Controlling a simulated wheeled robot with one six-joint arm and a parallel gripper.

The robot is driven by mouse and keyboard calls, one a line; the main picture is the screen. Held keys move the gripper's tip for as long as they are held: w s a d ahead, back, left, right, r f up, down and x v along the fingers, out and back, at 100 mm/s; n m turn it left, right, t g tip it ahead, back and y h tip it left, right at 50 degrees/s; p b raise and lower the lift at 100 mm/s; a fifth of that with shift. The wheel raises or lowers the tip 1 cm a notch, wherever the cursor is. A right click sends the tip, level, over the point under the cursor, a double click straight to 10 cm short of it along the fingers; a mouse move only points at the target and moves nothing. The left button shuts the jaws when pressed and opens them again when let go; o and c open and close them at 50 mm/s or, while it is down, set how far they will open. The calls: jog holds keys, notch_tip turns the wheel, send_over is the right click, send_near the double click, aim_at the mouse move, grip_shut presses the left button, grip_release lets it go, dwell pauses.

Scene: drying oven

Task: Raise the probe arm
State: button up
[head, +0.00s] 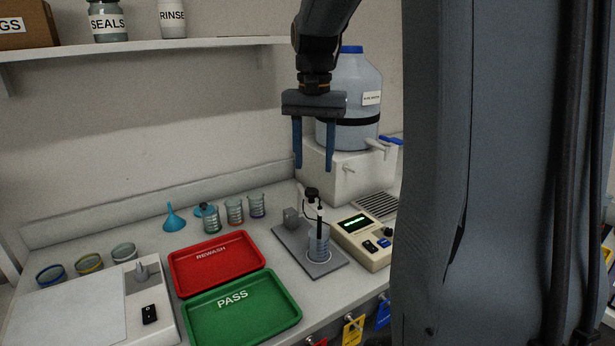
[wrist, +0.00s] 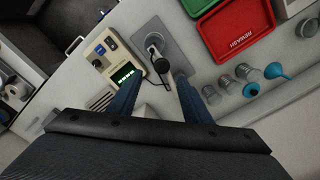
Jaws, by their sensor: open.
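The probe arm (head: 312,193) has a black knob-like head on a stand on a grey base plate (head: 338,266). Its thin probe hangs down into a clear beaker (head: 319,247) on the plate. A black cable runs from it beside the beige meter (head: 362,240) with a lit green display. My gripper (head: 313,168) is open and empty, pointing down above and behind the probe arm, apart from it. In the wrist view the probe head (wrist: 154,42) lies ahead of my open blue fingers (wrist: 158,82), between them in the picture. The meter also shows there (wrist: 112,58).
A red REWASH tray (head: 215,263) and a green PASS tray (head: 243,308) lie left of the plate. Several glass beakers and a blue funnel (head: 174,218) stand behind them. A large water jug (head: 349,95) stands on a white block (head: 350,176) close to my fingers.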

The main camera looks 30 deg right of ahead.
aim_at(312, 190)
jog(key=f, duration=0.4)
jog(key=f+p, duration=0.1)
jog(key=f, duration=0.1)
jog(key=shift+a+f, duration=0.25)
jog(key=shift+f, duration=0.15)
grip_shut()
